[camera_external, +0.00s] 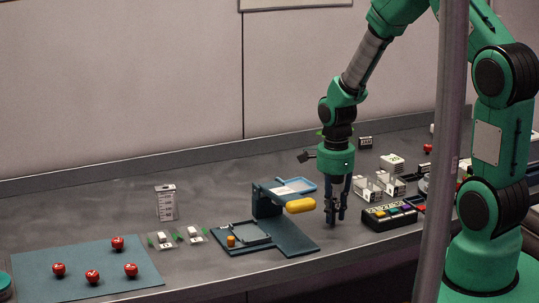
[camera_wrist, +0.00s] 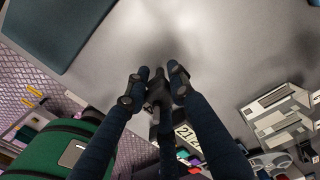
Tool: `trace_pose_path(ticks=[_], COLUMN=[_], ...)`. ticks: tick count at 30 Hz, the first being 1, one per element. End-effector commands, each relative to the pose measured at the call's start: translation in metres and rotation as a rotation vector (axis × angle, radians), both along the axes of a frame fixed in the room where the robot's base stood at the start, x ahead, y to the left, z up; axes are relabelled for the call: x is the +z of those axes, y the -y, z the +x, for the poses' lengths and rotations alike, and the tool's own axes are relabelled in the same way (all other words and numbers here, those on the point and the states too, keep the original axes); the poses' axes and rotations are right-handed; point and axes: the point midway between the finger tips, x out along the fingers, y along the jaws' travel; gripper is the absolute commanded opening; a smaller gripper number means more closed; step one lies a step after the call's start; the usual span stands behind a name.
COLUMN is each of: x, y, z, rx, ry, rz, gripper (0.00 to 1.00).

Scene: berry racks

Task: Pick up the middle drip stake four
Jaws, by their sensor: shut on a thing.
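My gripper (camera_external: 336,214) points down over the grey bench, just left of a dark box with numbered labels and coloured blocks (camera_external: 392,217). In the wrist view, the fingers of my gripper (camera_wrist: 157,80) are closed around a slim dark piece, which I take to be a drip stake (camera_wrist: 158,97). Its lower part runs back between the fingers. In the external view the piece is too small and dark to separate from the fingers.
A blue stand with a yellow cylinder (camera_external: 300,205) is close on the left. White racks (camera_external: 369,188) stand behind right. A white carton (camera_external: 166,203), small clips (camera_external: 162,240) and a teal mat (camera_external: 75,283) with several red berries are farther left. A pole crosses the right side.

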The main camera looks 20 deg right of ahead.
Motion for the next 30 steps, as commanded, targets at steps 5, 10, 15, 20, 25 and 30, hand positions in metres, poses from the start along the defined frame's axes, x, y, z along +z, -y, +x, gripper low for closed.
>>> trace_pose_path(ticks=[5,10,15,20,25,30], x=[0.006,0.021,0.038,0.04,0.043,0.046], y=[0.0,0.0,0.001,0.005,0.01,0.014], z=[0.001,0.001,-0.007,-0.035,-0.068,-0.101], rx=[0.0,0.0,0.0,0.0,0.0,0.0], ry=[0.001,0.002,0.0,0.0,0.0,0.001], rz=[0.0,0.0,0.0,0.0,0.0,0.0], gripper=[0.1,0.1,0.1,0.1,0.1,0.1])
